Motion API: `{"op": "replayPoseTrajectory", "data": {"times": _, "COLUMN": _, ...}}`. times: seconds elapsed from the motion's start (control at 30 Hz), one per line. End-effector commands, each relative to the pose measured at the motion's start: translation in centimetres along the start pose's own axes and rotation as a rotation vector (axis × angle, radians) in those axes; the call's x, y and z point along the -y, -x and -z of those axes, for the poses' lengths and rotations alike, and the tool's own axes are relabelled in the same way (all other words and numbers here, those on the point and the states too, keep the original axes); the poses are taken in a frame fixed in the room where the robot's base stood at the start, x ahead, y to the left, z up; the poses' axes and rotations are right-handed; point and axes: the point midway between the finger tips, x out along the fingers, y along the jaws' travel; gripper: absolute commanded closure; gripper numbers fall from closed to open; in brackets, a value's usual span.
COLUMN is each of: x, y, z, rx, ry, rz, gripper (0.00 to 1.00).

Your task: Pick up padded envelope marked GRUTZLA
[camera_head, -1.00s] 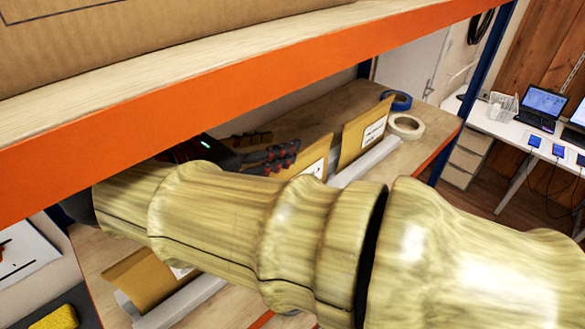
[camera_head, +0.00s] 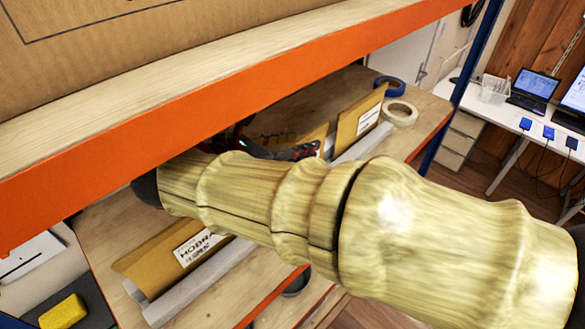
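Several brown padded envelopes stand on the wooden shelf below the orange beam. The left envelope (camera_head: 150,258) has a white label whose visible part reads "HOBRA". The right envelope (camera_head: 352,128) has a white label too small to read. A middle envelope (camera_head: 322,134) shows only in part behind my gripper. I cannot read GRUTZLA on any label. My gripper (camera_head: 304,149), dark with red parts, is beside the middle envelope, partly hidden by my arm and the beam. I cannot tell whether its fingers are apart or touch the envelope.
The orange beam (camera_head: 200,122) of the upper shelf, bearing a cardboard box (camera_head: 150,55), runs close above my arm. Grey-white divider strips (camera_head: 185,297) stand by the envelopes. Blue tape (camera_head: 390,84) and cream tape (camera_head: 401,112) lie at the right end. A yellow sponge (camera_head: 63,312) is lower left.

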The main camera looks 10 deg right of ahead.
Motion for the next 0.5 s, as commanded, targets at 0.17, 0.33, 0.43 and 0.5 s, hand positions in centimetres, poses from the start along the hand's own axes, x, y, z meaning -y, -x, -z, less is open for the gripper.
{"op": "replayPoseTrajectory", "data": {"times": 0.17, "x": -0.01, "y": 0.02, "z": 0.01, "rx": 0.0, "ry": 0.0, "rz": 0.0, "gripper": 0.67}}
{"op": "replayPoseTrajectory", "data": {"times": 0.33, "x": -0.01, "y": 0.03, "z": 0.01, "rx": 0.0, "ry": 0.0, "rz": 0.0, "gripper": 0.77}}
{"op": "replayPoseTrajectory", "data": {"times": 0.43, "x": -0.01, "y": 0.03, "z": 0.0, "rx": 0.0, "ry": 0.0, "rz": 0.0, "gripper": 0.83}}
{"op": "replayPoseTrajectory", "data": {"times": 0.5, "x": 0.0, "y": 0.03, "z": 0.0, "rx": 0.0, "ry": 0.0, "rz": 0.0, "gripper": 0.87}}
